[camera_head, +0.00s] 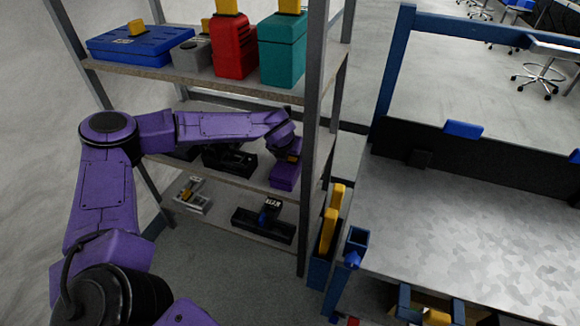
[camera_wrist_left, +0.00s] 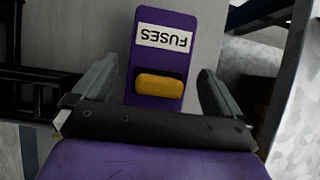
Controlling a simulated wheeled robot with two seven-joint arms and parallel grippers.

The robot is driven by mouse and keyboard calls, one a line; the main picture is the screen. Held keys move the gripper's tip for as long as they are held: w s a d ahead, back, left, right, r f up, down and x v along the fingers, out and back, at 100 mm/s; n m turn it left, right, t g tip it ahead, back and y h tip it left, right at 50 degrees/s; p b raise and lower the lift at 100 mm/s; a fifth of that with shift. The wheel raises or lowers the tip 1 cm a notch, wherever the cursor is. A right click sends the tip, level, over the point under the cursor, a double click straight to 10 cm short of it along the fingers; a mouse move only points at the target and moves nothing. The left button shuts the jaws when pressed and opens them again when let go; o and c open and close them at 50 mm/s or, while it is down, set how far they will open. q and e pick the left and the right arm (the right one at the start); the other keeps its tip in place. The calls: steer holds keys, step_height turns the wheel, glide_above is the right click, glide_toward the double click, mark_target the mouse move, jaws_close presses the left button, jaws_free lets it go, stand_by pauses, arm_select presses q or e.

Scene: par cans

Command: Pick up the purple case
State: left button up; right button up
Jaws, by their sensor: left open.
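The purple case (camera_head: 284,177) stands on the middle shelf, close to the right front post. In the left wrist view, the purple case (camera_wrist_left: 190,62) shows a white label (camera_wrist_left: 164,39) reading FUSES upside down and a yellow handle (camera_wrist_left: 159,86). My left gripper (camera_head: 288,152) is right at the case in the head view, and my wrist hides part of it. In the wrist view my left gripper (camera_wrist_left: 158,70) is open, with one finger on each side of the case and visible gaps between. My right gripper is not in view.
The shelf rack's grey post (camera_head: 313,130) stands just right of the case. A black case (camera_head: 230,160) sits left of it. The upper shelf holds blue (camera_head: 145,45), red (camera_head: 234,48) and teal (camera_head: 281,52) cases. A workbench (camera_head: 470,235) is at the right.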

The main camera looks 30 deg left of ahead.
arm_select(q)
steer(key=shift+x, duration=0.85)
steer(key=shift+s+r, duration=0.1)
steer(key=shift+c, duration=0.3)
steer(key=c, duration=1.6)
